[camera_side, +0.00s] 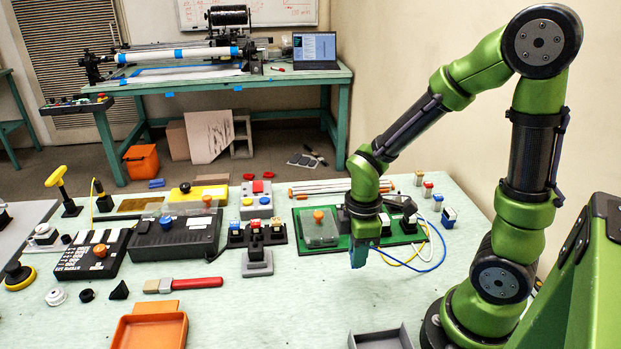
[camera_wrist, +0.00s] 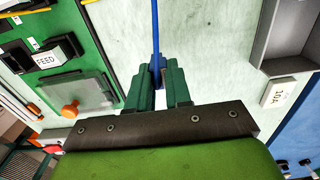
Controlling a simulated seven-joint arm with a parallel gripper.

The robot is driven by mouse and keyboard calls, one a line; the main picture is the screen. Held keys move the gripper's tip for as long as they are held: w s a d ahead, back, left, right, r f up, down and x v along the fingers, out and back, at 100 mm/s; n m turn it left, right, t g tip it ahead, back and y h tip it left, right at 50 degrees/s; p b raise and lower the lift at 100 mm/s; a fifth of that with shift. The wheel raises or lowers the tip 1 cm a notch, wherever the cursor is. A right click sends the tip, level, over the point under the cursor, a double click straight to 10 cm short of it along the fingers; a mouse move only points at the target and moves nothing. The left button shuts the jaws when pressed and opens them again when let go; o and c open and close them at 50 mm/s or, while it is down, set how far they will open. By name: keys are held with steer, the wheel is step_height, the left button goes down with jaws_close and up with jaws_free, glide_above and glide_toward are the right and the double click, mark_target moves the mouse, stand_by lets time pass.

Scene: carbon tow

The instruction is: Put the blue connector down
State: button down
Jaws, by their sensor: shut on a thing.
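My gripper (camera_side: 358,258) hangs low over the pale green table, just in front of the green board (camera_side: 312,245). In the wrist view my gripper's two dark green fingers (camera_wrist: 160,84) are shut on the blue connector (camera_wrist: 157,66), which shows as a small blue piece between their tips. Its blue cable (camera_wrist: 155,25) runs straight away from the fingers. In the side view the blue cable (camera_side: 425,269) loops to the right of my gripper. Most of the connector is hidden by the fingers, and I cannot tell whether it touches the table.
A grey tray (camera_wrist: 288,64) lies right in the wrist view, near a white block marked 10A (camera_wrist: 278,94). The green board carries a FEED block (camera_wrist: 47,58) and an orange knob (camera_wrist: 70,109). An orange tray (camera_side: 150,318) and red-handled brush (camera_side: 183,285) lie left.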

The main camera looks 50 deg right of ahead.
steer(key=shift+f, duration=1.85)
steer(key=shift+f, duration=0.15)
steer(key=c, duration=1.1)
jaws_free()
steer(key=shift+o, duration=0.2)
step_height(320, 180, up, 12)
steer(key=shift+f, duration=0.1)
steer(key=shift+r, duration=0.35)
steer(key=a+r+m+t+y, duration=0.1)
steer(key=a+r+m+t, duration=0.1)
steer(key=r+m, duration=0.3)
steer(key=s+a+r+m+t+y, duration=0.1)
steer(key=a+r+m+t, duration=0.2)
steer(key=r+m+t, duration=0.2)
steer(key=shift+s+m, duration=0.25)
steer(key=shift+m, duration=1.25)
